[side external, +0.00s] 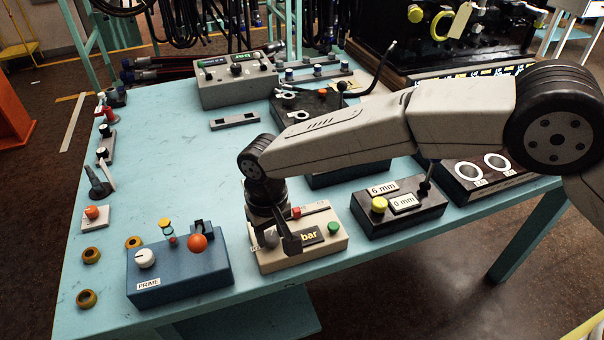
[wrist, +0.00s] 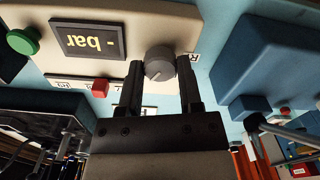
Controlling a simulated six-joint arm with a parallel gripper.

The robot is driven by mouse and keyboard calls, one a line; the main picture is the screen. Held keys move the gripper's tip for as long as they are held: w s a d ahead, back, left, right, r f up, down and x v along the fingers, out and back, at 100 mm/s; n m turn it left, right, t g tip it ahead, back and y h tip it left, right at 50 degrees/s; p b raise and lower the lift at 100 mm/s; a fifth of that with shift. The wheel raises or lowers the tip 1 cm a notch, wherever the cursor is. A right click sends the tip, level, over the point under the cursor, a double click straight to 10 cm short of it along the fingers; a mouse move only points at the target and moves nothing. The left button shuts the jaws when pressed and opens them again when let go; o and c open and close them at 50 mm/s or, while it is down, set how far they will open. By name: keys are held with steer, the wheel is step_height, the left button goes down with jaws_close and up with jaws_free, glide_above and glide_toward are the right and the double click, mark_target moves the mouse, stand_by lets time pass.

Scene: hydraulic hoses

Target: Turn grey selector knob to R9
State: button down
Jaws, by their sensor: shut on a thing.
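The grey selector knob (wrist: 159,62) sits on the face of a beige box (wrist: 120,12) beside a dark display reading "- bar", upside down in the wrist view. A short pale mark shows on the knob's side facing my gripper. My gripper (wrist: 160,82) has one finger on each side of the knob and is shut on it. In the side external view, my gripper (side external: 273,238) reaches down onto the left part of the beige box (side external: 325,249), partly covering the knob. White labels lie around the knob, but I cannot read R9 on any.
The box also carries a green button (side external: 334,227) and a red one (side external: 296,211). A blue PRIME box (side external: 180,275) stands close on the left, a black box with a yellow knob (side external: 379,205) on the right.

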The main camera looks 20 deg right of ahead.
mark_target(272, 235)
steer(key=shift+c, duration=1.3)
jaws_free()
steer(key=shift+r, duration=3.95)
steer(key=shift+d, duration=0.1)
